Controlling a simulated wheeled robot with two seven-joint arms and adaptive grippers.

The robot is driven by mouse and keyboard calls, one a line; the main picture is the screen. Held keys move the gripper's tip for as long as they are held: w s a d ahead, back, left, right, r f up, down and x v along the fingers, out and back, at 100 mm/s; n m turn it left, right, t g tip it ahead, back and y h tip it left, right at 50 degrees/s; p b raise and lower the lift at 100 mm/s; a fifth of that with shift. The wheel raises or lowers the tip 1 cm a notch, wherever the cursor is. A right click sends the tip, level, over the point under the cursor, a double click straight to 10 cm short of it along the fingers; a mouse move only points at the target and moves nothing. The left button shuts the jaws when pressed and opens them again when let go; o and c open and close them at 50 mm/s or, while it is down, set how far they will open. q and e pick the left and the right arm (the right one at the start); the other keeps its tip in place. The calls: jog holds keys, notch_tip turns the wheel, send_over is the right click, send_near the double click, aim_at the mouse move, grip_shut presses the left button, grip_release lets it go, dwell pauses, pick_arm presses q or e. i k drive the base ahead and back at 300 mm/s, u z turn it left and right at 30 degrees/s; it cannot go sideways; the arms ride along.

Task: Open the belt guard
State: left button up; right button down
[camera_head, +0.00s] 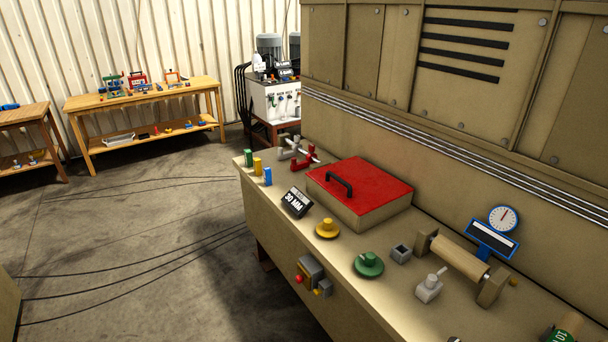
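The belt guard appears to be the box with a flat red lid (372,188) on the machine's ledge. Its lid is down, and a black handle (339,185) stands on the lid's left part. The box's beige sides (371,216) show below the lid. Neither of my grippers shows in the head view, and nothing touches the handle.
On the ledge (300,249) around the box are a "30 MM" display (296,202), a yellow knob (327,228), a green knob (368,264), a roller (459,258) and a dial gauge (503,219). A tall beige cabinet (400,90) rises behind. Open floor (130,240) lies left.

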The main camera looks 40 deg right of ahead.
aim_at(360, 185)
jog(key=i, duration=1.95)
jog(key=z, duration=0.95)
